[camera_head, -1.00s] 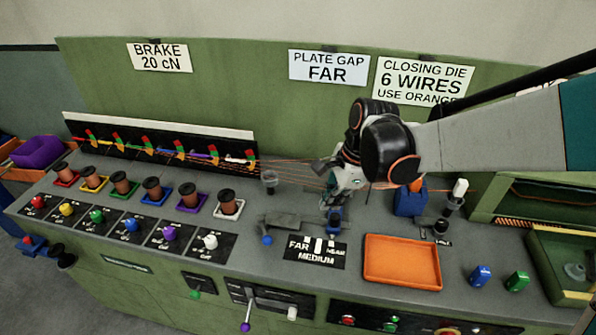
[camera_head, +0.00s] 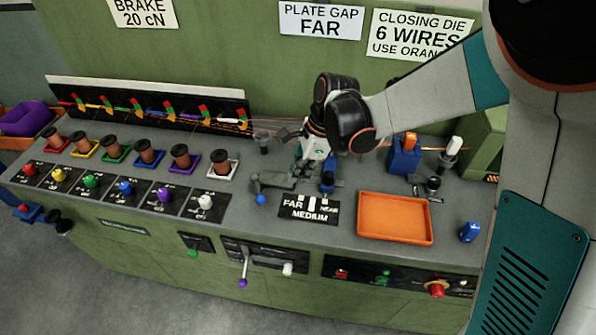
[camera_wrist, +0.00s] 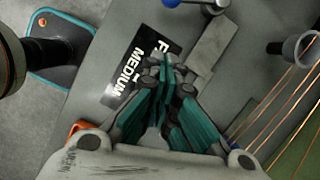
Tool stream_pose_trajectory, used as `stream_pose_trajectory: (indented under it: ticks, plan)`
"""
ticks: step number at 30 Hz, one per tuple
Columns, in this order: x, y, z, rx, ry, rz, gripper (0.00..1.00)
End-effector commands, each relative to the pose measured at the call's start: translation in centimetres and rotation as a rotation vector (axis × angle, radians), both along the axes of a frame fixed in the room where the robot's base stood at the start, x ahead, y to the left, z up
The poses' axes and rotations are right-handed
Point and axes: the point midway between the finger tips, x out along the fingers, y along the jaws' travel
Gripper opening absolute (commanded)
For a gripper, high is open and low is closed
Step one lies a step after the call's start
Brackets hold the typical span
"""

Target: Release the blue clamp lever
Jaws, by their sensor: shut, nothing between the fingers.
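A lever with a blue ball knob (camera_head: 261,199) stands at the left end of a grey plate (camera_head: 285,180) on the bench, left of the FAR/NEAR/MEDIUM label (camera_head: 309,207). Its knob also shows at the top edge of the wrist view (camera_wrist: 171,3). A small blue block (camera_head: 328,183) stands right of the plate, partly hidden by my gripper. My gripper (camera_head: 303,165) is above the plate, right of and behind the blue knob. In the wrist view its teal fingers (camera_wrist: 165,68) are shut and empty, apart from the knob. Contact with the plate cannot be told.
Thin copper wires (camera_wrist: 285,110) run close beside my gripper to a dark cup-like guide (camera_head: 262,143). An orange tray (camera_head: 395,217) and a blue holder with an orange piece (camera_head: 404,155) are to the right. Several coloured knobs and spools line the left bench.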

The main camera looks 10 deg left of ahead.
Motion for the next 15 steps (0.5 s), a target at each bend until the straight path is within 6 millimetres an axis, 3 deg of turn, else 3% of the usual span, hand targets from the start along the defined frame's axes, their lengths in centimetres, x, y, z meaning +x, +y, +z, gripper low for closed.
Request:
stream_pose_trajectory:
  ticks: [1, 9, 15]
  plan:
    - [-0.1, 0.4, -1.4, 0.000, 0.000, 0.001, 0.00]
    - [-0.5, 1.9, -6.3, 0.000, -0.001, 0.002, 0.00]
    - [-1.2, 4.5, -6.7, 0.000, 0.000, 0.003, 0.00]
